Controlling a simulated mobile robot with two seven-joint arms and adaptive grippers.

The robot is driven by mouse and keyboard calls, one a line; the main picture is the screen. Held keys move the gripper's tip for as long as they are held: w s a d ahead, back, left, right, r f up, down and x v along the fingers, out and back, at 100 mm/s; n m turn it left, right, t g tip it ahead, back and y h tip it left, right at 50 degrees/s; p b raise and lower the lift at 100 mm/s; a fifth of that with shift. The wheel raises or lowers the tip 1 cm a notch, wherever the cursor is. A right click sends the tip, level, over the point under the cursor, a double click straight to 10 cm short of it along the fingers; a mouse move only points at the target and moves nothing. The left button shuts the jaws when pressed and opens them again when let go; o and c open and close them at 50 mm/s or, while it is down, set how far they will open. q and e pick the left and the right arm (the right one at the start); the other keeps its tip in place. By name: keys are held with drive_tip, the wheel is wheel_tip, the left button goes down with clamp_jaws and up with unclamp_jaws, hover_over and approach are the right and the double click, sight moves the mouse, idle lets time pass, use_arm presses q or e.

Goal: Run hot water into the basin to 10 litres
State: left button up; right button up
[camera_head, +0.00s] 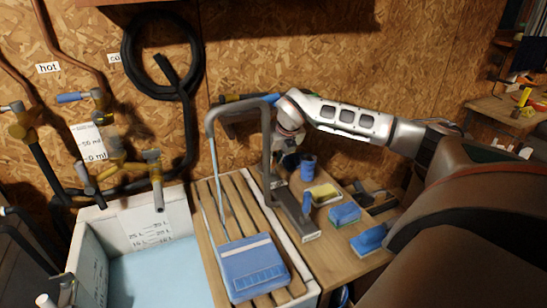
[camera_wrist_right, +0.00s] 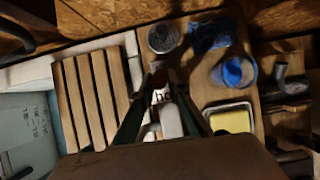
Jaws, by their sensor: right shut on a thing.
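The white basin (camera_head: 185,222) is at the lower left in the head view, with a pale blue inside. A scale (camera_head: 150,232) in litres is on its back wall; I cannot tell a water level. The "hot" sign (camera_head: 48,68) is on the wall beside copper pipes. Below it are brass valves, one with a blue handle (camera_head: 72,97), and a brass spout (camera_head: 153,165) above the basin's back rim. My right gripper (camera_head: 285,160) is right of the basin, over the bench.
A black hose (camera_head: 130,50) hangs coiled on the wall.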

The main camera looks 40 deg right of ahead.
drive_tip(key=shift+s+a+f, duration=0.15)
drive_tip(key=shift+s+f, duration=0.05)
drive_tip(key=shift+s, duration=0.15)
drive_tip(key=shift+s+a+f, duration=0.15)
drive_tip(key=shift+s+f, duration=0.15)
drive_tip(key=shift+s, duration=0.3)
drive_tip(key=shift+b, duration=0.3)
drive_tip(key=shift+s+a+f+b, duration=0.2)
drive_tip(key=shift+s+f+b, duration=0.15)
drive_tip(key=shift+s, duration=0.15)
